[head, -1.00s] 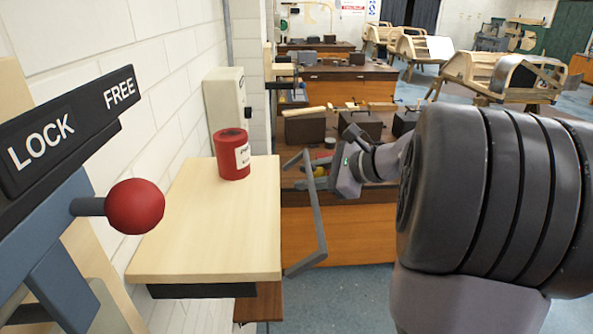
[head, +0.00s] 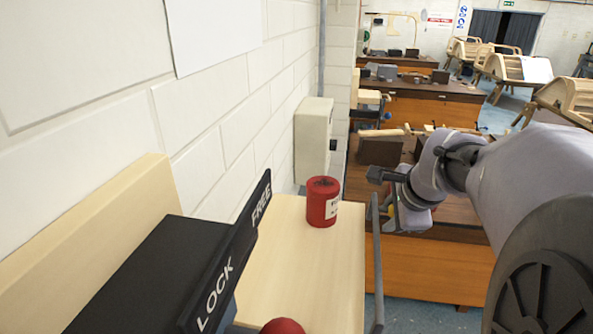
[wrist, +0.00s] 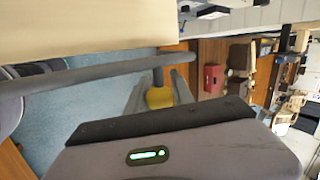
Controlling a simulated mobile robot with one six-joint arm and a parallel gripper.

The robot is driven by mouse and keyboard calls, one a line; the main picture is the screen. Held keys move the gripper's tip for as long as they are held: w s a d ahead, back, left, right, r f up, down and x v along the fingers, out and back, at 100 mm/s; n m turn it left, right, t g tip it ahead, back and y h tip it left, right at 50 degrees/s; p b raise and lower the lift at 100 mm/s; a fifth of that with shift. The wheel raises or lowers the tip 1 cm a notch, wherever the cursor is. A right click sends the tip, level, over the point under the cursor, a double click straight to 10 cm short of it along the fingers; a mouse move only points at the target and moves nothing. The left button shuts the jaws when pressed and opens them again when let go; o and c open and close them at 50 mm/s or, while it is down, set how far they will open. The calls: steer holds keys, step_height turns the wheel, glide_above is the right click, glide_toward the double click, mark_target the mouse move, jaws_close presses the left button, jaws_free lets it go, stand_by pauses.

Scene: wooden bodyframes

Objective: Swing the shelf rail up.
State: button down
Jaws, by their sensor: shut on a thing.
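The shelf rail (head: 375,255) is a thin grey bar running along the right edge of the pale wooden shelf (head: 290,275). In the wrist view the rail (wrist: 90,76) crosses beside the shelf's edge, with a short stub leading to a yellow grip (wrist: 160,97). My gripper (wrist: 159,92) has its fingers on both sides of this grip and is shut on it. In the head view my gripper (head: 388,202) is at the rail's far part, right of the shelf; its fingers are mostly hidden.
A red can (head: 322,203) stands on the shelf near the wall. A black LOCK/FREE plate (head: 232,255) and a red knob (head: 283,326), partly cut off, are at front left. A grey wall box (head: 314,138) is behind the can. Workbenches (head: 425,265) stand beyond the rail.

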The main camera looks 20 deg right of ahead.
steer(key=shift+w+r+h+p, duration=0.1)
steer(key=shift+r+h+p, duration=0.05)
steer(key=shift+h+p, duration=0.2)
stand_by(0.3)
steer(key=c, duration=1.1)
jaws_free()
steer(key=shift+a, duration=0.1)
steer(key=p+v, duration=0.1)
steer(key=v, duration=1.6)
steer(key=shift+r, duration=0.5)
